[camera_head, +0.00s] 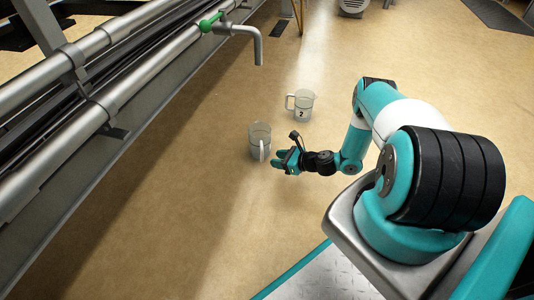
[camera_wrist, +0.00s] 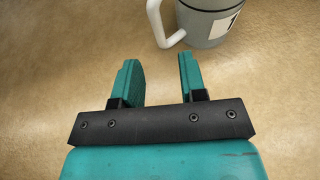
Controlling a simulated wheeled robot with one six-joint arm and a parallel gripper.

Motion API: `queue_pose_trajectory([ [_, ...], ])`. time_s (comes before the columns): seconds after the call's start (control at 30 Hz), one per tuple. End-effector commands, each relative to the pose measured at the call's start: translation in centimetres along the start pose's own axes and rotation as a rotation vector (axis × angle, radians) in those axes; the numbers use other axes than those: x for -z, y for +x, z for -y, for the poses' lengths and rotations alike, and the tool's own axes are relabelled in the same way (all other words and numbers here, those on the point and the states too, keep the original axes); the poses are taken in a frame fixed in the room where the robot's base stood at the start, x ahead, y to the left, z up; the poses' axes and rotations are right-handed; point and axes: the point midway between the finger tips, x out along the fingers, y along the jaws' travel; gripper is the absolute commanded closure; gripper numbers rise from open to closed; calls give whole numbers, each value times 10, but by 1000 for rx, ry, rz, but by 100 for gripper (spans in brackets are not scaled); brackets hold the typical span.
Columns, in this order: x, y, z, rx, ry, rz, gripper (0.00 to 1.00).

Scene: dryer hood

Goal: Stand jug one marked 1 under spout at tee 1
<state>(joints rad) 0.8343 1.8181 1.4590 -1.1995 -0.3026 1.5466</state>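The nearer jug (camera_head: 260,141) is grey with a pale handle and stands upright on the floor; I cannot read its mark in the head view. A grey jug (camera_wrist: 212,22) with a white handle and a partly cut-off label shows at the top of the wrist view, apparently the same one. My gripper (camera_head: 280,158) is beside it at the handle side. In the wrist view my gripper (camera_wrist: 158,72) is open and empty, its fingertips short of the handle. The metal spout (camera_head: 258,48) bends down from the pipes at upper left, with a green valve handle (camera_head: 210,21).
A second jug (camera_head: 301,105), marked 2, stands on the floor just behind and right of the nearer one. Large metal pipes (camera_head: 120,85) run diagonally along the left. The tan floor (camera_head: 170,210) between the pipes and my base is clear.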

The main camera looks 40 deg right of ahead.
Motion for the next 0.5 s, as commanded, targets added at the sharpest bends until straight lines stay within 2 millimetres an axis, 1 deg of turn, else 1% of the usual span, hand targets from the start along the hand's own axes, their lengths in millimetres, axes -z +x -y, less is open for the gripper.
queue_pose_trajectory([
  [0.03,-4,-14,1,5,6,-1,62],
  [0.1,-4,-25,1,4,4,0,62],
  [0.2,-2,-38,0,2,2,-1,62],
  [0.27,-2,-43,0,2,2,0,62],
  [0.33,-5,-45,1,-9,-17,-1,62],
  [0.37,-9,-45,2,-18,-35,-3,62],
  [0.43,-28,-42,4,-62,-112,-11,62],
  [0.47,-39,-39,5,-88,-160,-16,62],
  [0.5,-58,-35,5,-132,-238,-21,62],
])
